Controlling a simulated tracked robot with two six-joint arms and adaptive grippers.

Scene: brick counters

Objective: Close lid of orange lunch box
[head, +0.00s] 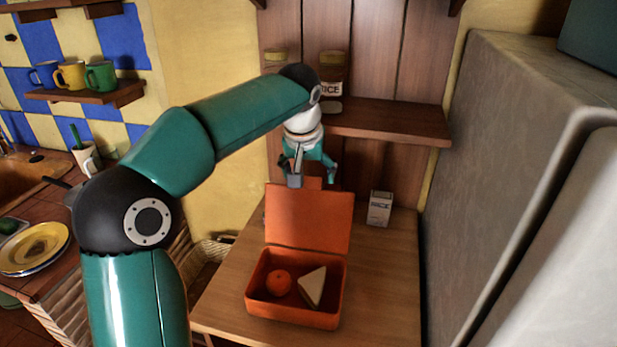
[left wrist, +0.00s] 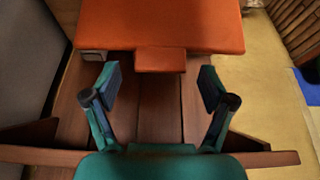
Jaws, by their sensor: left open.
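The orange lunch box (head: 291,319) stands on the wooden counter with its lid (head: 308,222) raised upright at the back. An orange fruit (head: 278,283) and a sandwich triangle (head: 312,286) lie inside it. My left gripper (head: 313,177) is at the lid's top edge, near its tab. In the left wrist view the lid (left wrist: 160,25) fills the top middle, with its tab (left wrist: 160,60) pointing between the fingers. The left gripper (left wrist: 162,82) is open there, with a finger on either side and clear of the tab. My right gripper is not in view.
A small white carton (head: 380,209) stands on the counter right of the lid. A wooden shelf (head: 390,124) with jars (head: 333,75) is above and behind. A large grey block (head: 500,150) bounds the right side. The counter in front of the carton is clear.

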